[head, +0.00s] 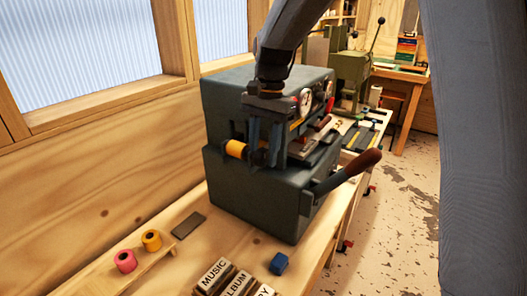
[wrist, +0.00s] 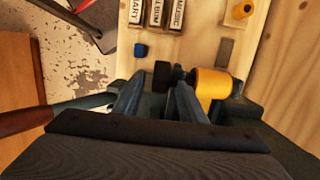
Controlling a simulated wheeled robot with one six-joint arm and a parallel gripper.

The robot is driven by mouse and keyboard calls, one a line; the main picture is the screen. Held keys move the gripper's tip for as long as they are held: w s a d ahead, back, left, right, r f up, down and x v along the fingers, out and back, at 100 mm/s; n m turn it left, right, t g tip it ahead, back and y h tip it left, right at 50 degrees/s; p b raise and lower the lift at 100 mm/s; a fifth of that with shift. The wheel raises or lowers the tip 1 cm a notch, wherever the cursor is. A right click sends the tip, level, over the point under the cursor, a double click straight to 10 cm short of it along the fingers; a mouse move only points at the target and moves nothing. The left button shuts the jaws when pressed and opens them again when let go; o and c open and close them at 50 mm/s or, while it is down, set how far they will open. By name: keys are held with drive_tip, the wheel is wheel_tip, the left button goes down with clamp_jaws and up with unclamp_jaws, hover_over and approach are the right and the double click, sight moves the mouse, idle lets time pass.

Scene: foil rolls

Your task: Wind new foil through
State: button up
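The dark teal foil press (head: 265,195) stands on the bench. A yellow-orange foil roll (head: 236,148) sits on its left side; it also shows large in the wrist view (wrist: 212,84). My gripper (head: 265,146) points down at the press front, just right of this roll. In the wrist view its two fingers (wrist: 160,82) are apart, with a small black knob (wrist: 162,72) showing between their tips; I cannot tell if they touch it. A pink roll (head: 125,261) and a yellow roll (head: 151,240) sit on a low wooden stand (head: 143,268). The foil path is mostly hidden.
A lever with a brown grip (head: 365,163) sticks out right of the press. A blue block (head: 279,263), label stamps (head: 213,275) and a dark flat plate (head: 188,225) lie in front. A green machine (head: 350,75) stands behind. A wall with windows borders the left.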

drive_tip(key=shift+w+d+r+b, duration=0.15)
drive_tip(key=shift+r+b, duration=0.25)
drive_tip(key=shift+r, duration=0.9)
drive_tip(key=shift+w+d+r+b, duration=0.15)
drive_tip(key=shift+r+b, duration=0.25)
drive_tip(key=shift+r, duration=0.85)
drive_tip(key=shift+w+d+r+b, duration=0.15)
drive_tip(key=shift+r+b, duration=0.25)
drive_tip(key=shift+r, duration=0.9)
